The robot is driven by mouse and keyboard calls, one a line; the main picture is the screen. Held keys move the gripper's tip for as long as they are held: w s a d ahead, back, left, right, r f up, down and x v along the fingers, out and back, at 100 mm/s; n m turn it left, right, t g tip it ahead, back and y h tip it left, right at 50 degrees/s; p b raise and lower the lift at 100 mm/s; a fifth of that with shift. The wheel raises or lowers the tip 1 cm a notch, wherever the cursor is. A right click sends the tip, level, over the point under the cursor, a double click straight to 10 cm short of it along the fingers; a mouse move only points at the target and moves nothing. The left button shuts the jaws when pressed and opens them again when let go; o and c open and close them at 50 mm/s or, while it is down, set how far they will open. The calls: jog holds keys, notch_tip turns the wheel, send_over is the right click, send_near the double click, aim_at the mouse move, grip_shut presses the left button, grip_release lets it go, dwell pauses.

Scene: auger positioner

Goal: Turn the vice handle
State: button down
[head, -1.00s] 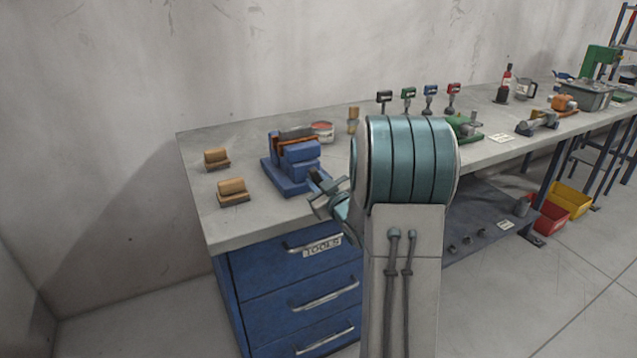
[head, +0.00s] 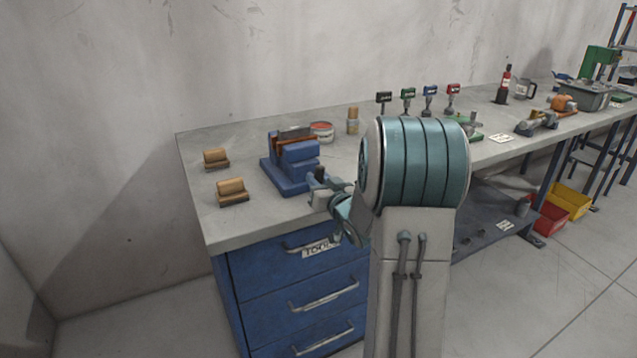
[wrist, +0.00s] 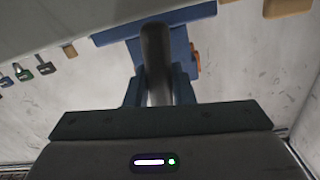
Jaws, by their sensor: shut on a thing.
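The blue vice (head: 284,181) stands near the front left of the bench, with a grey piece between its orange-brown jaws. My gripper (head: 318,181) is at its front right side in the head view. In the wrist view, the dark, rounded vice handle (wrist: 157,62) stands between the two blue fingers of my gripper (wrist: 158,88), which is shut on it. The blue vice body (wrist: 115,36) shows behind the handle. The handle's lower end is hidden by the gripper body in the wrist view.
Two wooden blocks (head: 231,189) (head: 215,157) lie left of the vice. A red-and-white tin (head: 322,131) and a wooden cylinder (head: 352,122) stand behind it. Blue drawers (head: 290,290) with handles are below the bench top. My arm hides part of the bench.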

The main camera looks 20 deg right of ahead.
jog(key=m+p, duration=0.1)
jog(key=m, duration=0.3)
jog(key=shift+d+m, duration=0.1)
jog(key=shift+m, duration=0.2)
jog(key=shift+f+m+p, duration=0.1)
jog(key=shift+m+p, duration=0.45)
jog(key=shift+m, duration=1.05)
jog(key=c, duration=2.2)
grip_release()
jog(key=c, duration=2.2)
grip_release()
jog(key=c, duration=1.2)
grip_release()
jog(key=shift+d, duration=0.1)
jog(key=shift+c, duration=0.2)
jog(key=shift+s, duration=0.1)
jog(key=s, duration=1.3)
jog(key=shift+s+d, duration=0.2)
jog(key=shift+s, duration=0.15)
